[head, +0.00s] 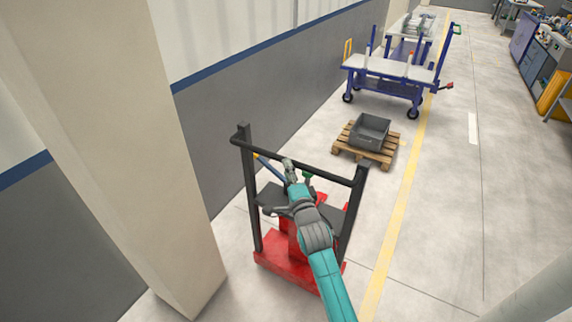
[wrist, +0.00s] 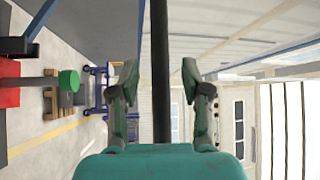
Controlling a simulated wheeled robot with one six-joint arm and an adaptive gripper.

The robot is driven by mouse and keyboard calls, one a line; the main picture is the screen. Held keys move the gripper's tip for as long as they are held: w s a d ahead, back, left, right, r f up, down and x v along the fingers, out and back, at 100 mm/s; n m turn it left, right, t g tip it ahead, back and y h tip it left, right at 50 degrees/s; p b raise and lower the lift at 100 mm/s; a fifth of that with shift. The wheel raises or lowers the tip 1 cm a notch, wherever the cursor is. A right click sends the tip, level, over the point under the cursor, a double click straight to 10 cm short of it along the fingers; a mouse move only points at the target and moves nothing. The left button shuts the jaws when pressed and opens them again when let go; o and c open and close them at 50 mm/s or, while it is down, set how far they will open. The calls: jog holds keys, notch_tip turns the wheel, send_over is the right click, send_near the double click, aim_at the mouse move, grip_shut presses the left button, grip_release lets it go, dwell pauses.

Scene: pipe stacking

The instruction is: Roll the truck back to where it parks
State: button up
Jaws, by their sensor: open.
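The truck has a red base (head: 272,262), black uprights and a black crossbar handle (head: 330,176) at its top. It stands on the floor between the wall and the yellow line. My gripper (head: 289,168) is at the left half of the handle, with my teal arm reaching in from below. In the wrist view, the dark handle (wrist: 161,50) runs upright between the two spread fingers of my gripper (wrist: 160,78). The fingers are open, with a gap on each side of the bar. My arm hides part of the truck's middle.
A beige pillar (head: 120,140) stands close on the left. Beyond the truck are a wooden pallet (head: 375,157) with a grey crate (head: 369,119) and a blue cart (head: 385,86). Workbenches line the far right. Floor right of the yellow line (head: 402,215) is mostly clear.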

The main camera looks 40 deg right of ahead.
jog(key=v, duration=0.8)
jog(key=shift+s+a, duration=0.2)
jog(key=s+a+f+n+y, duration=0.1)
jog(key=s+a+f+n, duration=0.2)
jog(key=s+a, duration=0.25)
jog(key=s+a+f+n+g+y, duration=0.1)
jog(key=s+a+f+n+y, duration=0.2)
jog(key=s, duration=0.4)
jog(key=s+a+f+n, duration=0.3)
jog(key=s+a+n, duration=0.1)
jog(key=s+a, duration=0.2)
jog(key=s+a+r+n+g+y, duration=0.1)
jog(key=s+n, duration=0.4)
jog(key=s, duration=0.5)
jog(key=s+a+r+n+g+y, duration=0.1)
jog(key=s+a+r+n+y, duration=0.1)
jog(key=s+a+n, duration=0.4)
jog(key=s+y, duration=0.1)
jog(key=s, duration=0.3)
jog(key=shift+r, duration=0.4)
